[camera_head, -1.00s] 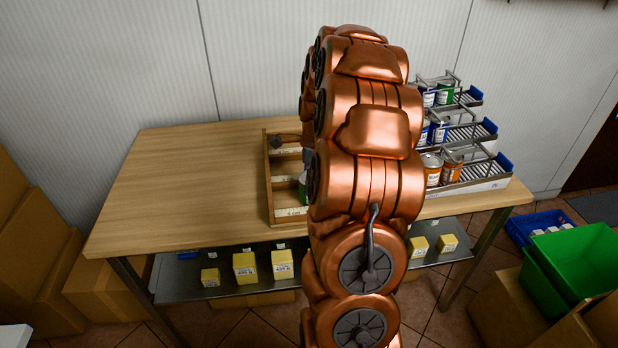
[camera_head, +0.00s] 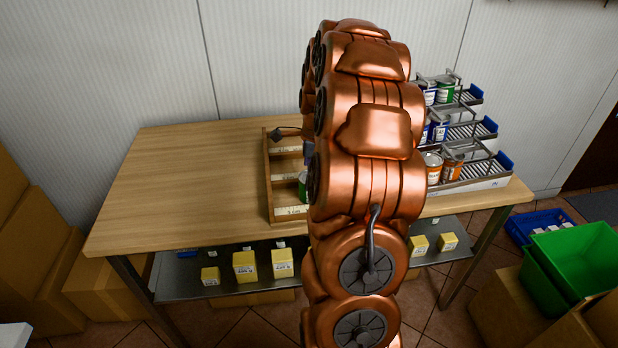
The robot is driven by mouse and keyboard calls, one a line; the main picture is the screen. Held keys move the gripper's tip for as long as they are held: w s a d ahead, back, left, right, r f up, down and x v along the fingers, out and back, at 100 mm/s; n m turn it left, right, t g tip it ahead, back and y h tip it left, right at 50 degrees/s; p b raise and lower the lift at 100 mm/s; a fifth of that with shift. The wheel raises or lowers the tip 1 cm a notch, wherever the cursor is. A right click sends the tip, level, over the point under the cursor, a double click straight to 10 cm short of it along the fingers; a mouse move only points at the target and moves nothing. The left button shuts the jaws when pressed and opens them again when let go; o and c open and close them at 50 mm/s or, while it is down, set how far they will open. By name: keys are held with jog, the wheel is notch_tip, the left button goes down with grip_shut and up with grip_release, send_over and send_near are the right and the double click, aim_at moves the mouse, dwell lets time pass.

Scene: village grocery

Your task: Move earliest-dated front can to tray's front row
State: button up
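A wooden tray (camera_head: 268,195) with cross dividers and white label strips lies on the table, its right part hidden behind my arm. A green can (camera_head: 303,188) shows in its front compartment, partly covered by my arm. A stepped rack (camera_head: 487,183) at the right holds green cans (camera_head: 446,93) on top, blue cans (camera_head: 440,131) in the middle and orange cans (camera_head: 452,165) at the bottom. Dates are too small to read. Only a dark piece of my gripper (camera_head: 284,133) shows over the tray's back left corner. Its fingertips and any hold are hidden.
The table's left half (camera_head: 190,185) is clear. Yellow boxes (camera_head: 245,266) stand on the shelf below. Green (camera_head: 575,265) and blue (camera_head: 530,224) crates are at the right, cardboard boxes (camera_head: 35,240) at the left. A wall stands close behind the table.

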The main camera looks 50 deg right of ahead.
notch_tip(320, 180, up, 11)
jog(key=b, duration=0.1)
jog(key=shift+s+d+f, duration=0.15)
jog(key=shift+s+d, duration=0.25)
jog(key=s+a+n+g, duration=0.1)
jog(key=s+a+n, duration=0.2)
jog(key=a+n, duration=0.55)
jog(key=s+a+n, duration=0.2)
jog(key=a+n, duration=0.2)
jog(key=a, duration=0.9)
jog(key=s+a+f+n, duration=0.3)
jog(key=s+a+n, duration=0.2)
jog(key=s+n, duration=0.2)
jog(key=s+a+f+n+g, duration=0.1)
jog(key=s+a+f+n, duration=0.3)
jog(key=s, duration=0.7)
jog(key=a+n, duration=0.2)
jog(key=n, duration=0.1)
jog(key=shift+a+g+h, duration=0.3)
jog(key=shift+h, duration=0.1)
jog(key=shift+n, duration=0.25)
notch_tip(320, 180, up, 6)
jog(key=p, duration=0.5)
jog(key=shift+p, duration=0.35)
